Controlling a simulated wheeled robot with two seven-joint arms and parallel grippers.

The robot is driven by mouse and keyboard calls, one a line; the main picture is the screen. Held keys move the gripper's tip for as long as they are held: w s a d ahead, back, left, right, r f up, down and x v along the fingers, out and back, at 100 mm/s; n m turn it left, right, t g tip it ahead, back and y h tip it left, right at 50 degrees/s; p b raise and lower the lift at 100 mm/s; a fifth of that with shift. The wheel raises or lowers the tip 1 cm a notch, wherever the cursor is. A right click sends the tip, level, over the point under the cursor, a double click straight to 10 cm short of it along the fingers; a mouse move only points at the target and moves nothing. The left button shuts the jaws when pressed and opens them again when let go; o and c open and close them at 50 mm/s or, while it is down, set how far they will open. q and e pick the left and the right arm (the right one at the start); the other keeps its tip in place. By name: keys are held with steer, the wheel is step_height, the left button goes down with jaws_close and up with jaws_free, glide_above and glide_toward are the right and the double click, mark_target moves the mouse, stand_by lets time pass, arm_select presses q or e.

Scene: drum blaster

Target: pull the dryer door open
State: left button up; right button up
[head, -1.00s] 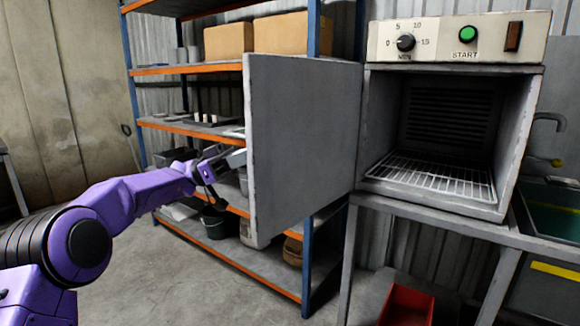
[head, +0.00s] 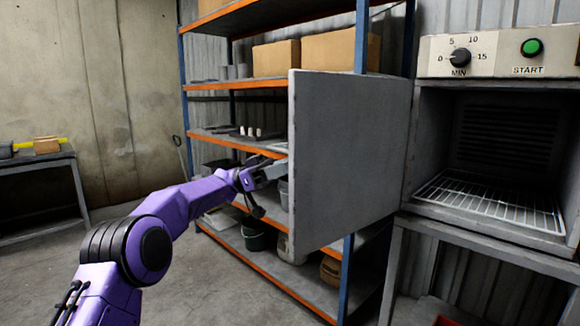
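The grey dryer door (head: 345,165) stands swung wide open to the left of the dryer, its flat inner face towards me. The dryer's cavity (head: 505,140) is open to view, with a wire rack (head: 490,200) inside. My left gripper (head: 272,172) is at the door's free left edge, about mid-height, reaching to the outer side. Its fingertips are partly hidden by the door, so I cannot tell whether they are open or hold a handle. No handle shows. My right gripper is not in view.
A shelf rack (head: 232,86) with orange beams, boxes and buckets stands behind the door. The control panel (head: 500,55) sits above the cavity. A grey table (head: 40,190) stands at the far left. The floor (head: 200,290) between is clear.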

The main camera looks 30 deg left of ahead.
arm_select(q)
steer(key=v, duration=1)
steer(key=shift+a+f+b, duration=0.15)
steer(key=shift+a+b, duration=0.2)
